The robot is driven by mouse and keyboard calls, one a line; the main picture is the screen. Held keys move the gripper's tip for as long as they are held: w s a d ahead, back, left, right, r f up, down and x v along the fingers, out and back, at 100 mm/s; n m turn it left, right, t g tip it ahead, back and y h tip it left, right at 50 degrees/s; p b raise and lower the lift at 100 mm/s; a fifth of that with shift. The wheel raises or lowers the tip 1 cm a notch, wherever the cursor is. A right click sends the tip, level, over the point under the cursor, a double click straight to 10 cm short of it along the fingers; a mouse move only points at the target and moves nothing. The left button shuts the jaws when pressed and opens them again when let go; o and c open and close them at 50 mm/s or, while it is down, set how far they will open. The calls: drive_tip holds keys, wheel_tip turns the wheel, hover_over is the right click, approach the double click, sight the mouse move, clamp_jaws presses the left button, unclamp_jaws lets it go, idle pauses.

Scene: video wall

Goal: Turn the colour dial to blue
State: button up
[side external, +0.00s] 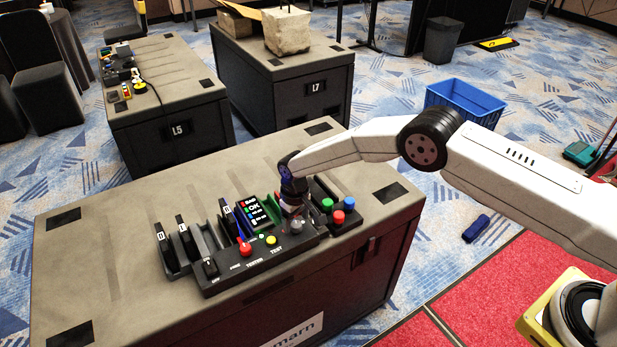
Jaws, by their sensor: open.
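My gripper (293,206) points down over the right end of a dark tester panel (222,284) on the near case. It is open, though its fingers are small and hard to make out. A greyish round part (296,227) shows right below it and may be the colour dial; its marking and setting cannot be read, and I cannot tell whether the fingers touch it. The panel has a red button (246,250), a yellow button (271,240) and a small screen (256,214) with coloured lines of text.
Right of the gripper, a dark box holds green (327,205), red (338,217) and blue (349,203) knobs. Black devices (188,240) stand in slots at left. The near case top (95,255) is clear at left. A blue crate (465,101) is on the floor behind my arm.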

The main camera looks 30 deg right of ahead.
sight(296, 224)
drive_tip(key=shift+r, duration=3.35)
drive_tip(key=shift+s+d+r, duration=0.1)
drive_tip(key=shift+d+r, duration=0.2)
drive_tip(key=shift+r, duration=0.15)
drive_tip(key=s+d+r+m+t, duration=0.1)
drive_tip(key=s+d+r, duration=0.9)
drive_tip(key=r, duration=0.1)
drive_tip(key=s+d+r+m, duration=0.1)
drive_tip(key=s+d, duration=0.2)
drive_tip(key=s, duration=0.6)
drive_tip(key=s+d+r+t, duration=0.1)
drive_tip(key=s+d, duration=0.3)
drive_tip(key=s, duration=0.5)
drive_tip(key=shift+s+r+m+t, duration=0.2)
drive_tip(key=shift+r+m+t, duration=0.15)
drive_tip(key=shift+r, duration=0.4)
